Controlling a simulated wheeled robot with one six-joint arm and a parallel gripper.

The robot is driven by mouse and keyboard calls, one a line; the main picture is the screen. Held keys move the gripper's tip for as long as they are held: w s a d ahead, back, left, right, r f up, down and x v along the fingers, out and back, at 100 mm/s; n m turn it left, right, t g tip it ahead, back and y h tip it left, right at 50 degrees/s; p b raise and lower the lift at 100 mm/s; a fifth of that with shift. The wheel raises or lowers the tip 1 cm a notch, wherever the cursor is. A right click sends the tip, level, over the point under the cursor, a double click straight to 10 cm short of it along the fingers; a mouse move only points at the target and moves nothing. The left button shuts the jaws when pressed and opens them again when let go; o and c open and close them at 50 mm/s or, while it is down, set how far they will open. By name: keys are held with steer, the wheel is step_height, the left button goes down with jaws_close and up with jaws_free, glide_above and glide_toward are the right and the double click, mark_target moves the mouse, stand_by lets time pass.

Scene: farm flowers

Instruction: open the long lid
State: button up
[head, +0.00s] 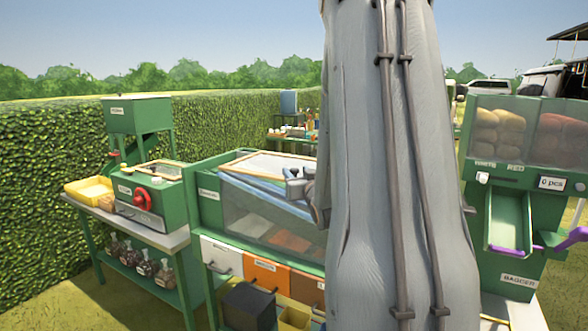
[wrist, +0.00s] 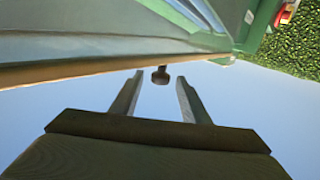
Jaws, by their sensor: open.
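The long lid (head: 270,165) is a clear panel in a pale wooden frame on top of the green glass-sided cabinet (head: 209,196) in the head view. My arm hides its right part. The wooden front edge of the lid (wrist: 85,70) runs across the wrist view, with a small dark round knob (wrist: 160,76) standing out from it. My gripper (wrist: 160,80) is open, its fingers on either side of the knob with gaps showing. In the head view my gripper (head: 297,187) is at the lid's front edge, partly hidden by my arm.
Left stands a green machine with a red knob (head: 142,194) and a yellow tray (head: 89,190) on a table. White and orange drawers (head: 265,274) sit below the cabinet. The bagger (head: 512,215) stands right. A hedge (head: 50,180) closes off the back left.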

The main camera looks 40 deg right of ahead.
steer(key=shift+p+x, duration=0.3)
steer(key=shift+x, duration=1.1)
